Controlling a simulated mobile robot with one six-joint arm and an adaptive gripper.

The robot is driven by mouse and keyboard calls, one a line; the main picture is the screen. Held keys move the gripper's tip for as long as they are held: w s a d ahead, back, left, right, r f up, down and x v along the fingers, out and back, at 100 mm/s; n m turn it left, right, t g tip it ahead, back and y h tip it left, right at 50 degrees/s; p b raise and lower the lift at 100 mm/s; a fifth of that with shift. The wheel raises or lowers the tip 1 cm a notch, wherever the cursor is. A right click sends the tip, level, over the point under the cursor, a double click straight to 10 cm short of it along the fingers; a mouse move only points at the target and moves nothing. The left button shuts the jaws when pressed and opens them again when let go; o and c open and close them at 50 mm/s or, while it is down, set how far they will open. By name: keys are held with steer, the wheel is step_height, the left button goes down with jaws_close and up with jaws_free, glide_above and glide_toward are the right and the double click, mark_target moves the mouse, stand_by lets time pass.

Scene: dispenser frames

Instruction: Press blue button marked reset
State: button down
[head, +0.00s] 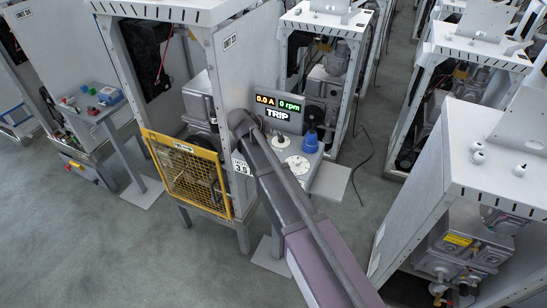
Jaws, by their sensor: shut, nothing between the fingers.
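A blue knob-like piece (311,142) stands on the grey control panel (318,163), just right of and below a display (278,113). It looks like the blue button, but I cannot read any reset marking on it. The display reads 0.0 A, 0 rpm and TRIP. My arm reaches up from the bottom right to a dark joint left of the panel, and it covers part of the panel. My gripper does not show; it is hidden behind the arm or out of sight.
A yellow mesh guard (187,173) is on the machine frame left of the panel. Two white dials, one of them at the panel's front (298,164), lie near my arm. A second bench (85,102) stands at left. Grey floor (110,255) is clear at front left.

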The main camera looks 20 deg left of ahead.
steer(key=shift+f, duration=0.15)
step_height(320, 180, down, 8)
steer(key=b, duration=0.8)
steer(key=shift+f+b, duration=0.25)
steer(key=shift+b, duration=0.15)
steer(key=shift+f+b, duration=0.85)
steer(key=shift+f, duration=0.05)
stand_by(2.2)
steer(key=shift+r, duration=0.15)
steer(key=shift+r+p, duration=0.75)
steer(key=shift+p, duration=0.15)
steer(key=shift+r, duration=0.1)
steer(key=shift+r+p, duration=2.45)
steer(key=shift+p, duration=0.05)
steer(key=shift+d, duration=0.1)
